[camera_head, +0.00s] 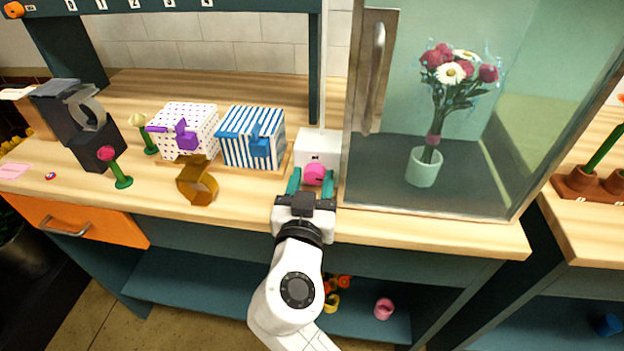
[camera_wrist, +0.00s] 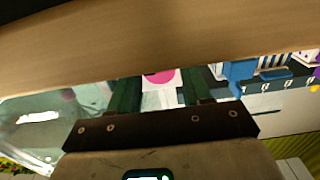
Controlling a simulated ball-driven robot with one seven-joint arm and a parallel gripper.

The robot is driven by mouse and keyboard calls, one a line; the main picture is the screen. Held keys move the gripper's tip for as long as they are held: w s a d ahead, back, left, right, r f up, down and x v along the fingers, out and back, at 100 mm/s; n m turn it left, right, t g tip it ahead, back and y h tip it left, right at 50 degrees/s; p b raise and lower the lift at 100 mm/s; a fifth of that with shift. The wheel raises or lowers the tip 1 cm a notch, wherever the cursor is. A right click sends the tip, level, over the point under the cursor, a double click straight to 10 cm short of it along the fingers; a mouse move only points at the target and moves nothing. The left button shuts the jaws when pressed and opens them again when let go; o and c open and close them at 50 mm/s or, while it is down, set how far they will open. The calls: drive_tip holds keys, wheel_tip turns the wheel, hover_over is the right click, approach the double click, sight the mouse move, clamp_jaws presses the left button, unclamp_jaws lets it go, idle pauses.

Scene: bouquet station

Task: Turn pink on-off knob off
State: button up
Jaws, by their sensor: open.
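The pink on-off knob (camera_head: 315,174) sits on the front of a small white box (camera_head: 318,147) on the wooden counter, just left of the glass cabinet. In the wrist view the knob (camera_wrist: 160,77) shows as a pink disc between the fingers. My gripper (camera_head: 312,182) is open, its two green fingers on either side of the knob in the head view. Whether the fingers touch the knob cannot be told. The knob's pointer direction is too small to read clearly.
A glass cabinet (camera_head: 430,205) with a flower vase (camera_head: 424,168) stands close on the right. The counter's front edge lies under my arm.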

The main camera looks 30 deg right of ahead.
drive_tip(key=c, duration=0.7)
drive_tip(key=shift+n, duration=2.3)
drive_tip(key=shift+c, duration=0.2)
drive_tip(key=o, duration=0.7)
drive_tip(key=shift+a, duration=0.1)
drive_tip(key=shift+o, duration=0.2)
drive_tip(key=b+v, duration=0.1)
drive_tip(key=v, duration=0.9)
drive_tip(key=shift+s+a, duration=0.2)
drive_tip(key=shift+s, duration=0.1)
drive_tip(key=shift+f, duration=0.1)
